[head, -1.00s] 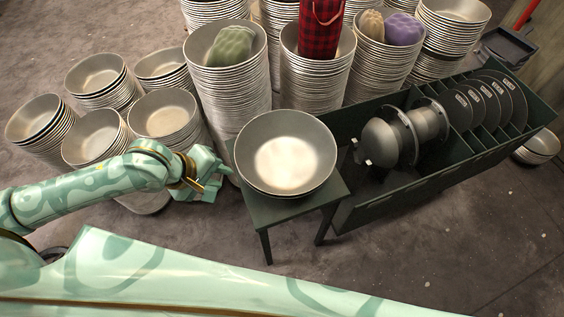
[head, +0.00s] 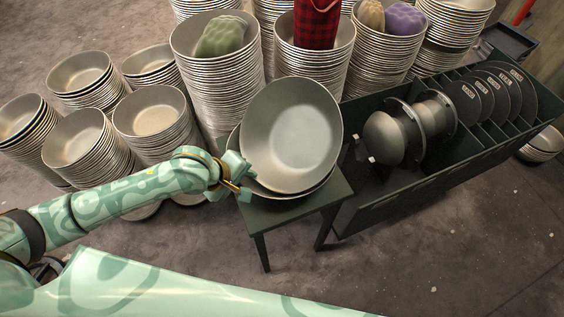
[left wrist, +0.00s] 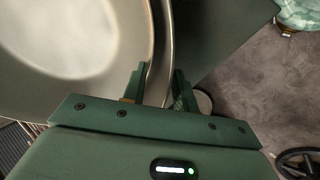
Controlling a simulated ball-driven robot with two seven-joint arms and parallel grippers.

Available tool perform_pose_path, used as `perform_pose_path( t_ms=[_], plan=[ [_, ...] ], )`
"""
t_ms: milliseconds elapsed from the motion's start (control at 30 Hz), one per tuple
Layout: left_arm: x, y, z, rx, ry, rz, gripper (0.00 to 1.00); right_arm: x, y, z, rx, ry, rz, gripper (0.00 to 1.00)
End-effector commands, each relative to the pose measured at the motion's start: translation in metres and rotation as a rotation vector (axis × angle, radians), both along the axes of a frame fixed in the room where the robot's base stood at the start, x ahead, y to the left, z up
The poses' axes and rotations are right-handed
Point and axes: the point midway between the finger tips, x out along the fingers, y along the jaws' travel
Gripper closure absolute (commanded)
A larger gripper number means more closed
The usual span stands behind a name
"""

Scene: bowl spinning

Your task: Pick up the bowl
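A wide grey metal bowl (head: 291,130) is tilted above the small dark green stool (head: 262,215), its far side raised and its inside facing the head camera. Another bowl (head: 288,195) sits under it on the stool, mostly hidden. My left gripper (head: 245,173) is at the tilted bowl's left rim. In the left wrist view, the fingers of my left gripper (left wrist: 158,78) stand on either side of the rim of the bowl (left wrist: 60,40) and appear closed on it. My right gripper is not in view.
Tall bowl stacks (head: 215,85) stand behind the stool, and shorter stacks (head: 150,112) stand at the left. A dark green rack (head: 430,165) with metal parts and upright discs (head: 490,95) is close on the right. The floor in front is clear.

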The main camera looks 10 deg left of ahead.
Motion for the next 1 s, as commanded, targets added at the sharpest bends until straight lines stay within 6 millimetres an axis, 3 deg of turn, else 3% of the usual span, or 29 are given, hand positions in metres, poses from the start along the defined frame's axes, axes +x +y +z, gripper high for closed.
perform_pose_path(
  t_ms=[100, 200, 1000],
  plan=[
    [-0.0003, 0.0002, 0.0011, 0.000, 0.000, 0.000, 0.74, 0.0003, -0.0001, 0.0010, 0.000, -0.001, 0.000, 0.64],
    [-0.0003, 0.0004, 0.0011, 0.000, 0.000, 0.000, 1.00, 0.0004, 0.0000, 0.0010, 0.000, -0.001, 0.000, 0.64],
    [0.0010, -0.0002, 0.0032, -0.004, -0.005, 0.000, 1.00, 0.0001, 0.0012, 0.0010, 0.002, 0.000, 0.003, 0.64]
  ],
)
